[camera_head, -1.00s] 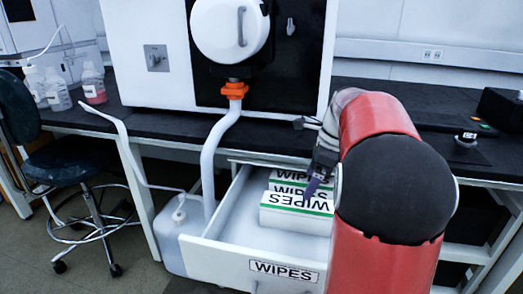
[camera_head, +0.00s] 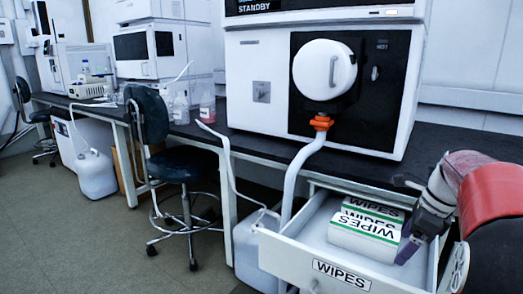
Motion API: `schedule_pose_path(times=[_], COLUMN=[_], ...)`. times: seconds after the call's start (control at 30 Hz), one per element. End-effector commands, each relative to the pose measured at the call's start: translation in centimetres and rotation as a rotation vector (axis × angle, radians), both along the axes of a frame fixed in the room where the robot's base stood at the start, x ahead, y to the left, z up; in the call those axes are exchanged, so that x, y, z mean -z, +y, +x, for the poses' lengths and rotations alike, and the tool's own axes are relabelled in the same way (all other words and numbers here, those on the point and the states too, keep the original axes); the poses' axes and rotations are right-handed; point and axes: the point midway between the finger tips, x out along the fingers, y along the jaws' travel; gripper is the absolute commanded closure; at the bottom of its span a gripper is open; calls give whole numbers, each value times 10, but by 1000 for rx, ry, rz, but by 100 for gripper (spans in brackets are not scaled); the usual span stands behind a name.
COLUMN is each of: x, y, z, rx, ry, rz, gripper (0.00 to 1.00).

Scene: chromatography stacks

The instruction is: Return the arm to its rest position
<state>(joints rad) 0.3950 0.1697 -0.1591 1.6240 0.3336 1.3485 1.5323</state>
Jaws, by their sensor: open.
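My arm, red and black, comes in at the right edge of the head view. My gripper (camera_head: 408,248) points down at the right side of the open drawer, its purple-grey finger beside the wipes boxes. I cannot tell from this angle whether it touches them. The white wipes boxes (camera_head: 363,240) with green stripes lie in the drawer. The drawer (camera_head: 290,262) is pulled out and labelled WIPES. The gripper is open, and no object shows in it; one finger is largely hidden.
A white instrument (camera_head: 262,65) with a round cover stands on the black bench. A white hose (camera_head: 300,165) runs down from its orange fitting to a waste container (camera_head: 250,250). A dark stool (camera_head: 185,164) stands left of the drawer. The floor (camera_head: 70,235) at left is clear.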

Motion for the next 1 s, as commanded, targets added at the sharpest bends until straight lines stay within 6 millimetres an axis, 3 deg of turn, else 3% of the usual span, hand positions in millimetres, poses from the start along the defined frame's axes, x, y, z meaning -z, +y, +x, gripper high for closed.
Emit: schedule_pose_path(times=[0.37,0.57,0.77,1.0], x=[-12,-17,-15,11], y=[41,73,117,164], z=[-26,-53,-99,-171], rx=[-293,-561,-986,-1674], ry=[-98,-179,-292,-421], rz=[-101,-200,-366,-674], gripper=[15,15,15,15])
